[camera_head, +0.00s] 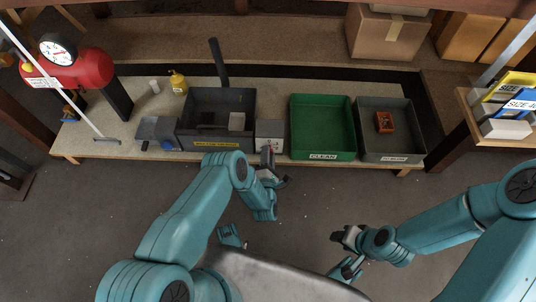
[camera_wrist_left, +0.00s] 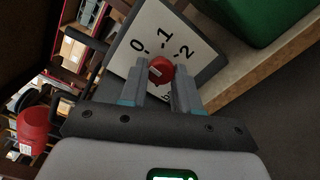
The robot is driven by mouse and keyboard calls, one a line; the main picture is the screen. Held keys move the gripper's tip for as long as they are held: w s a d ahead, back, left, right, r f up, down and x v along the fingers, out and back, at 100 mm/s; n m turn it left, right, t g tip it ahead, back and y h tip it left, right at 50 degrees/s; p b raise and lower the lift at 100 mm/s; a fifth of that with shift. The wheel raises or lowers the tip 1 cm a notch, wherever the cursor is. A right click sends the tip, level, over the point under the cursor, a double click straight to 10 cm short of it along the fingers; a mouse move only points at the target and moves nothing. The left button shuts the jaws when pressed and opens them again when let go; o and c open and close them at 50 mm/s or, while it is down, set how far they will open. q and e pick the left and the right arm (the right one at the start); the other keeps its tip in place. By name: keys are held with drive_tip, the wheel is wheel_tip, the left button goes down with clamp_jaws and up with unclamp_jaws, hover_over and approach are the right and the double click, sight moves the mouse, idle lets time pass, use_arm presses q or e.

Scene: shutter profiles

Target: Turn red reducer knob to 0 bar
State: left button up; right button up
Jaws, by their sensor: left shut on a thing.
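The red reducer knob (camera_wrist_left: 161,70) sits on a white dial plate (camera_wrist_left: 150,24) marked 0, 1 and 2. My left gripper (camera_wrist_left: 160,84) has a grey finger on each side of the knob and is shut on it. A small pale mark shows on the knob's left side in the wrist view; I cannot tell which number it points to. In the head view the reducer box (camera_head: 269,130) stands at the bench's front edge, with my left gripper (camera_head: 268,160) at its front, hiding most of the knob. My right gripper (camera_head: 345,240) hangs over the floor, away from the bench.
Left of the reducer box is a dark grey bin (camera_head: 205,98). Right of it are a green CLEAN tray (camera_head: 323,157) and a grey tray (camera_head: 397,157) holding a reddish-brown block (camera_head: 384,122). A red tank with a gauge (camera_head: 58,50) stands far left. The floor in front is clear.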

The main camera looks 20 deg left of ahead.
use_arm(q)
drive_tip(key=shift+w+n, duration=0.1)
drive_tip(key=shift+n, duration=0.4)
drive_tip(key=o, duration=1)
drive_tip(key=shift+o, duration=0.2)
drive_tip(key=shift+s, duration=0.2)
